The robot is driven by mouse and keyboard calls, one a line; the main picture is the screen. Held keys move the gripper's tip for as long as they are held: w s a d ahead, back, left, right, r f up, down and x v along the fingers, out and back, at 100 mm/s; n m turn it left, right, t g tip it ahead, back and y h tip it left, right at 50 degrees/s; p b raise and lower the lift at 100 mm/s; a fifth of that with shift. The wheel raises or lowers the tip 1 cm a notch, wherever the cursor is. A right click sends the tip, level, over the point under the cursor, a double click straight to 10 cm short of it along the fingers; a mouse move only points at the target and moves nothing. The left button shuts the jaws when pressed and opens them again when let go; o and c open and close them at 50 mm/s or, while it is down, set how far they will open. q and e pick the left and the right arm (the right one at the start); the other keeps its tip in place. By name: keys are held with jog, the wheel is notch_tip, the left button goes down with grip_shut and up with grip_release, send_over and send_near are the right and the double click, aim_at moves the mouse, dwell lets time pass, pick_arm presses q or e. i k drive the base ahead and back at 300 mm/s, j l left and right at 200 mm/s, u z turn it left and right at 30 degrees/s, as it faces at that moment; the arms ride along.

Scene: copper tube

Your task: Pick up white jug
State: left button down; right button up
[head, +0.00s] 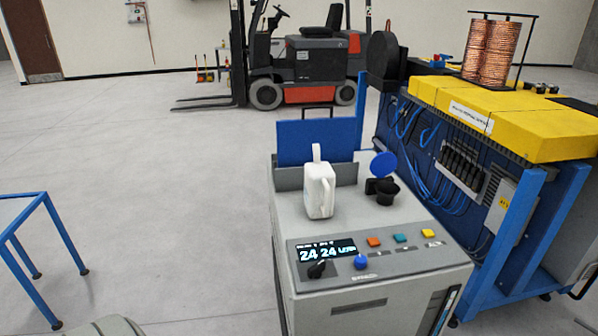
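The white jug (319,191) stands upright on top of a grey machine cabinet (349,221). Its narrow neck points up. It is behind the control panel (362,252) and to the left of a black funnel-like part (386,192) with a round blue lid (384,164). Nothing is touching the jug from above. Neither of my grippers shows in the head view.
A blue panel (318,142) rises behind the jug. A blue-framed machine with yellow covers (487,116) stands close on the right, carrying copper coils (491,52). A blue frame (28,222) is at left. A forklift (302,60) stands behind; the floor between is clear.

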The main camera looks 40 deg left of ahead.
aim_at(320, 178)
jog(key=i+l+u, duration=0.2)
jog(key=l+u, duration=0.2)
jog(key=i+l+u, duration=0.1)
jog(key=l+u, duration=0.3)
jog(key=i+l+u, duration=0.1)
jog(key=l+u, duration=0.75)
jog(key=l+z, duration=0.25)
jog(key=j+z, duration=0.45)
jog(key=j, duration=0.15)
jog(key=j+z, duration=0.4)
jog(key=j, duration=0.25)
jog(key=k+j+z, duration=0.1)
jog(key=j+z, duration=0.35)
jog(key=j, duration=0.2)
